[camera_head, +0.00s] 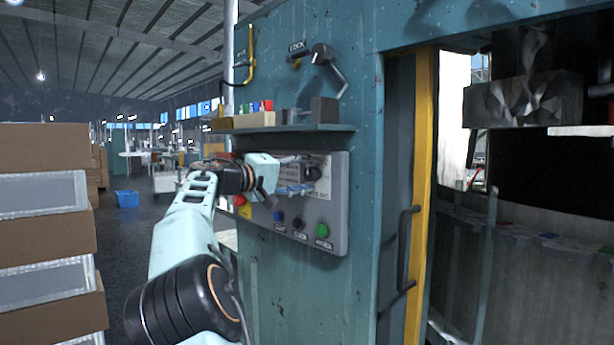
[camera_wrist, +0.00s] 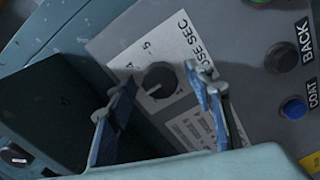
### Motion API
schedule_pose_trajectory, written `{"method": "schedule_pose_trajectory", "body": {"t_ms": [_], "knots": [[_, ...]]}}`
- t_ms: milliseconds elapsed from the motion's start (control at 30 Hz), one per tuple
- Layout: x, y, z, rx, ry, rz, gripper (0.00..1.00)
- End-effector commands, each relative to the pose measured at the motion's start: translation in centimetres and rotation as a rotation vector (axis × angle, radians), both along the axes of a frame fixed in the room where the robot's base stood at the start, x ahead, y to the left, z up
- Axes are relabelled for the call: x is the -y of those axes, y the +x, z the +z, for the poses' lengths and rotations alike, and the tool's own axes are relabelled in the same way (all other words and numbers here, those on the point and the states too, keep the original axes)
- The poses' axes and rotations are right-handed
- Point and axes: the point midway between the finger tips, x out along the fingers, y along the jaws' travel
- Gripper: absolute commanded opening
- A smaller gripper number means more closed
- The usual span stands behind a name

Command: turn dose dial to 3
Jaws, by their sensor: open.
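The dose dial (camera_wrist: 159,80) is a round dark knob with a pale pointer line on a white label reading "OSE SEC", with part of the scale printed around it. I cannot clearly read which number it points at. In the head view the dial (camera_head: 313,172) shows at the upper part of the grey control panel (camera_head: 335,215). My gripper (camera_wrist: 160,76) is open and empty, its two blue-grey fingers on either side of the dial in the picture. I cannot tell whether they touch it. In the head view my gripper (camera_head: 297,178) is at the panel, partly hiding the label.
Below the dial are a blue button (camera_head: 278,216), a black button (camera_head: 298,222) and a green button (camera_head: 322,230). A red button (camera_head: 240,200) is at the panel's left. A shelf (camera_head: 285,128) juts out just above. A door handle (camera_head: 405,240) stands to the right.

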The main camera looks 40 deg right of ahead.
Motion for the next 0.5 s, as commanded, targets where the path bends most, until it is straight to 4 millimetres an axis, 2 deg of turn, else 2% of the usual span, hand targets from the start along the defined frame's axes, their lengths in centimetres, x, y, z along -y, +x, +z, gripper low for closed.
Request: {"method": "schedule_pose_trajectory", "body": {"t_ms": [133, 267, 500], "knots": [[-0.4, 0.0, 0.0, 0.0, 0.0, 0.002, 0.47], [-1.8, 0.0, 0.1, 0.0, 0.001, 0.004, 0.47], [-6.5, -0.4, 0.2, 0.0, 0.0, 0.005, 0.47]]}}
